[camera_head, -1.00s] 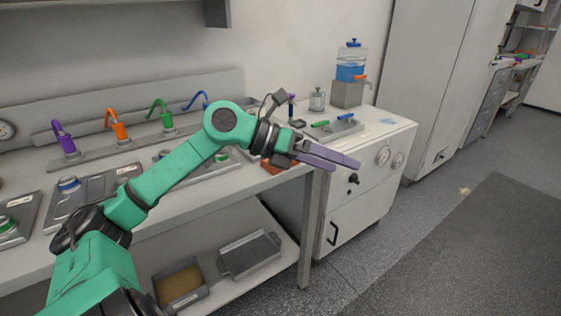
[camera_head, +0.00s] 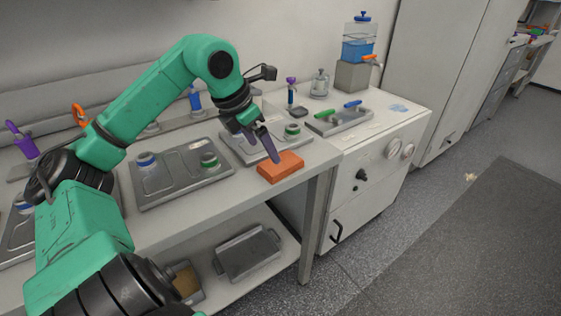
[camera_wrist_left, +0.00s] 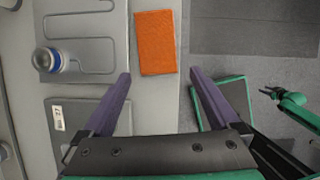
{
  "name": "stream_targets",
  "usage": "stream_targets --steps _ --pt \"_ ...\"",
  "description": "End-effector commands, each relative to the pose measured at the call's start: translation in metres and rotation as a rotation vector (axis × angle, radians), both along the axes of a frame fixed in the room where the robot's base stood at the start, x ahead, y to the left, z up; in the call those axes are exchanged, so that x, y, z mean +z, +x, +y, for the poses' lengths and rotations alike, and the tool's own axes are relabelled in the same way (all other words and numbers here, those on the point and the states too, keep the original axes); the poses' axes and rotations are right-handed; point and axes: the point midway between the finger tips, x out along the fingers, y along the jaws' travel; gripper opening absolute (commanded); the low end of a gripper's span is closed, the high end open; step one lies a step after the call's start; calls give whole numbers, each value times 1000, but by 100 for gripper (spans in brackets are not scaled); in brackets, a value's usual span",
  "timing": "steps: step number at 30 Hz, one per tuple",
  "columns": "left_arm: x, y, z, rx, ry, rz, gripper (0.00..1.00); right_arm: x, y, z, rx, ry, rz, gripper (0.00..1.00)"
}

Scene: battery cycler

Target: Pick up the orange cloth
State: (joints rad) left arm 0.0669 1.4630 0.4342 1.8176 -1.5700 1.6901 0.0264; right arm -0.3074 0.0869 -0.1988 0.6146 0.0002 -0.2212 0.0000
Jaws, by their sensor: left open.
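The orange cloth (camera_head: 280,167) is a folded rectangular block lying on the bench top near its right front corner. My left gripper (camera_head: 270,147) hangs above and just behind it in the head view, fingers pointing down. In the left wrist view the cloth (camera_wrist_left: 155,42) lies ahead, between the lines of the two purple fingers. The left gripper (camera_wrist_left: 160,82) is open with nothing between its fingers. My right gripper cannot be made out in the head view; part of a green arm shows at the right edge of the left wrist view.
A metal tray with round jars (camera_head: 180,176) lies left of the cloth, another plate (camera_head: 238,146) behind it. To the right stands a white cabinet (camera_head: 365,165) with a tray of coloured handles (camera_head: 338,121). The lower shelf holds a grey tray (camera_head: 247,254).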

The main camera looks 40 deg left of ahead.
Motion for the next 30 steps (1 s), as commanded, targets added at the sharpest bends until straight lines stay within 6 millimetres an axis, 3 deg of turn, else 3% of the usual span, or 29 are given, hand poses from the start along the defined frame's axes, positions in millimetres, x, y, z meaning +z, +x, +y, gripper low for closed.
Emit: stream_targets --steps 4,13,20,21,25,26,30 --pt "-20 9 -2 0 -2 2 95 7 -6 -7 -2 -10 11 44" --pt "-61 31 -6 -1 0 2 95 33 12 8 -3 13 -21 44" --pt "-69 33 -6 -1 -1 -1 95 31 11 12 -2 17 -19 44" --pt "-69 33 -6 -1 -1 0 87 31 11 12 -2 17 -19 44" --pt "-69 33 -6 -2 -1 0 38 31 10 10 -1 15 -17 44" --pt "-69 33 -6 -2 -1 0 33 31 10 10 -1 14 -16 44" --pt "-69 33 -6 -1 -2 -1 32 31 9 7 1 10 -15 44"
